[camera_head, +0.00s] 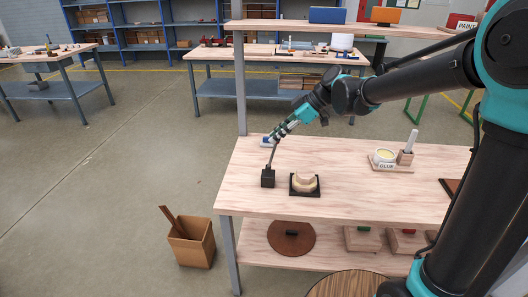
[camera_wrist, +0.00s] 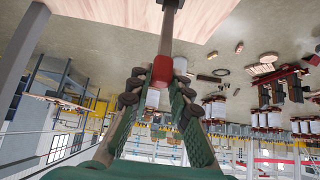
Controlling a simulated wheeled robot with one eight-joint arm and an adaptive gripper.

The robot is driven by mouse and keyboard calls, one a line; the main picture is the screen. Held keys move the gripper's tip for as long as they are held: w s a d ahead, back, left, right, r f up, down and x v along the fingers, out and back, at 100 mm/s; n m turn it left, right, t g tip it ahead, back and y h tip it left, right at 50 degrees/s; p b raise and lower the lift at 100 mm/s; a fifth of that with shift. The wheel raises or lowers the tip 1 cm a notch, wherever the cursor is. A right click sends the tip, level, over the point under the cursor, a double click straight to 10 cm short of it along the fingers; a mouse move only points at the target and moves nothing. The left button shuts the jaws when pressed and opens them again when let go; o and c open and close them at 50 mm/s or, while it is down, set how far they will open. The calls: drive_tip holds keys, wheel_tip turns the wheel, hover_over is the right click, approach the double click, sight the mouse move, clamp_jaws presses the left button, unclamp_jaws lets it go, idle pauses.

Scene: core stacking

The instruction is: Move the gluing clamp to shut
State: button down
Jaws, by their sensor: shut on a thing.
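The gluing clamp is a small black block (camera_head: 267,180) with a thin lever (camera_head: 271,157) rising from it, tilted slightly right, near the left end of the workbench. The lever's red grip (camera_wrist: 162,72) shows in the wrist view, with its shaft (camera_wrist: 168,32) running up to the picture's top. My gripper (camera_head: 271,141) is at the lever's top end, shut on the red grip; in the wrist view its fingers (camera_wrist: 160,90) stand on either side of the grip.
A black fixture (camera_head: 304,193) with pale wooden curved pieces stands just right of the clamp. A glue pot (camera_head: 384,157) and a brush holder (camera_head: 405,158) stand farther right. A shelf post (camera_head: 240,85) rises behind the bench's left end. The bench front (camera_head: 350,207) is clear.

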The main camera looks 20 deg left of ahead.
drive_tip(key=d, duration=0.1)
drive_tip(key=d+f, duration=0.1)
drive_tip(key=w+d, duration=0.1)
drive_tip(key=shift+d+f, duration=0.15)
drive_tip(key=shift+d, duration=0.2)
idle(0.3)
drive_tip(key=d+f, duration=0.2)
drive_tip(key=d, duration=0.1)
drive_tip(key=shift+w+d+f, duration=0.15)
drive_tip(key=shift+w+f, duration=0.05)
drive_tip(key=shift+w, duration=0.15)
idle(0.5)
